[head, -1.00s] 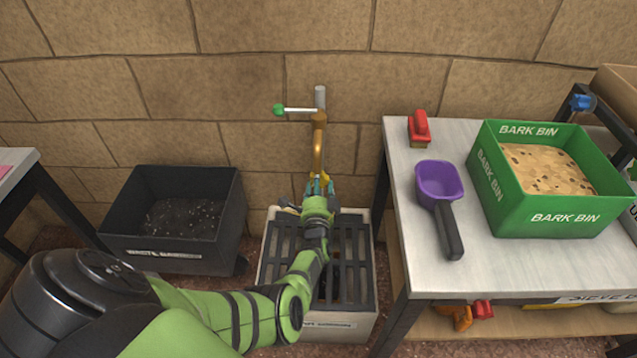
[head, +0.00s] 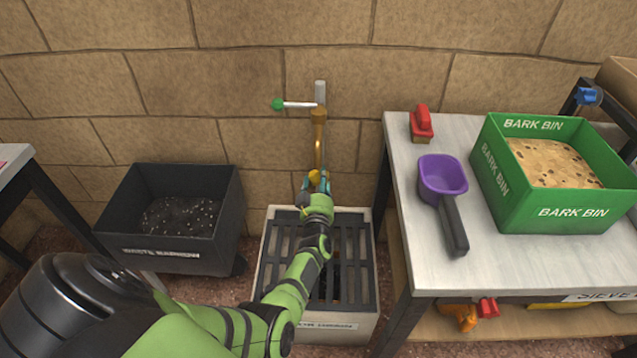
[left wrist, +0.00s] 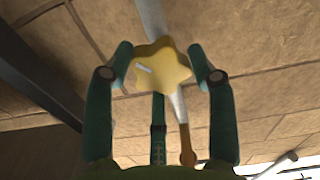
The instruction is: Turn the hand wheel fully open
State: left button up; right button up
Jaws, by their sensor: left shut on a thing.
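The hand wheel (left wrist: 160,68) is a yellow, lobed knob with a pale mark on its face. In the head view the wheel (head: 315,177) is a small yellow patch at the lower end of the brass tap (head: 319,135), partly hidden by my left gripper (head: 318,186). My right gripper is not in view.
A lever with a green knob (head: 278,104) sticks out left above the tap. A grated basin (head: 269,255) stands below. A black waste bin (head: 165,255) is at left. The table (head: 398,190) at right holds a purple scoop (head: 442,175), a red-handled brush (head: 421,122) and a green bark bin (head: 565,213).

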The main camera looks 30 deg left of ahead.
aim_at(319, 180)
pick_arm(q)
jog(key=n, duration=0.4)
jog(key=shift+a+b, duration=0.1)
jog(key=shift+b, duration=0.3)
jog(key=shift+r+n, duration=0.1)
jog(key=shift+n, duration=0.9)
jog(key=o, duration=1.1)
jog(key=shift+o, duration=0.2)
jog(key=shift+p+v, duration=0.6)
jog(key=shift+v, duration=0.35)
jog(key=shift+p+v, duration=0.55)
jog(key=shift+v, duration=0.55)
